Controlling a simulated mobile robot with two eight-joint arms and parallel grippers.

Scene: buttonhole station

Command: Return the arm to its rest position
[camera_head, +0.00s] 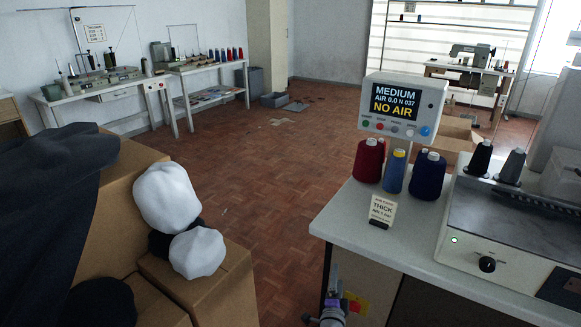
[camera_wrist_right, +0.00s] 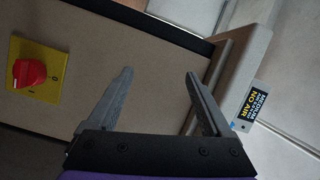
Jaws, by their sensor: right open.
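My right gripper (camera_head: 333,298) shows small at the bottom of the head view, beside the left front of the white-topped machine table (camera_head: 400,238). In the right wrist view my right gripper (camera_wrist_right: 159,74) has its two grey fingers spread apart, with nothing between them. A yellow plate with a red rotary switch (camera_wrist_right: 30,74) is left of the fingers there. The switch (camera_head: 354,303) also shows just right of the gripper in the head view. My left gripper is not in view.
A control box (camera_head: 402,106) reading "MEDIUM" and "NO AIR" stands on the table behind thread cones (camera_head: 368,160) and a "THICK" card (camera_head: 382,208). A grey machine (camera_head: 500,240) is at the right. Cardboard boxes (camera_head: 222,292) with cloth stand left. Open floor (camera_head: 260,170) lies between.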

